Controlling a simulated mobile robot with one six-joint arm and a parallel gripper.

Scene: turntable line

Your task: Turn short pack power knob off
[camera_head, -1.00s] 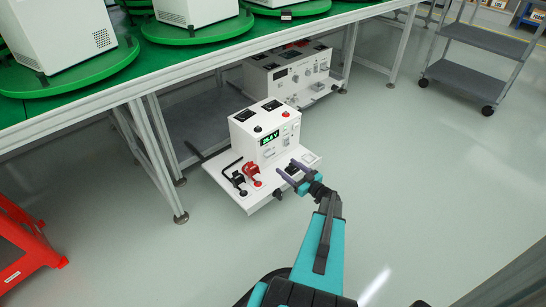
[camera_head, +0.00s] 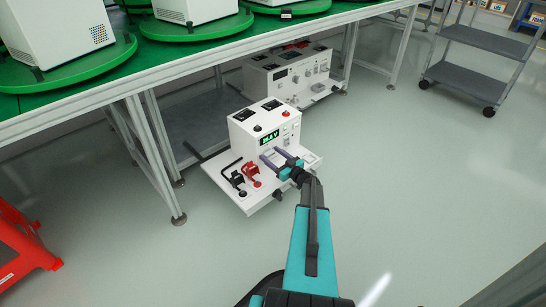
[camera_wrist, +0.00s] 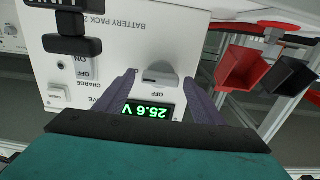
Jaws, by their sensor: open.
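The near white battery pack (camera_head: 247,139), with a green "25.6 V" display (camera_head: 270,138), sits on a white base on the floor. In the wrist view its front panel (camera_wrist: 120,40) appears upside down, with the display (camera_wrist: 148,110) near the bottom. A pale grey knob (camera_wrist: 164,76) sticks out of the panel beside an "OFF" mark. My gripper (camera_head: 272,153) is open in front of the panel. In the wrist view its two purple fingers (camera_wrist: 163,82) stand on either side of the knob, with visible gaps. I cannot tell whether the fingertips reach its depth.
A black T-shaped part (camera_wrist: 72,46) and an ON/OFF rocker (camera_wrist: 87,68) are left of the fingers. Red (camera_wrist: 240,67) and black (camera_wrist: 288,82) connectors are at right. A second pack (camera_head: 290,78) stands behind under the green-topped table (camera_head: 160,80).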

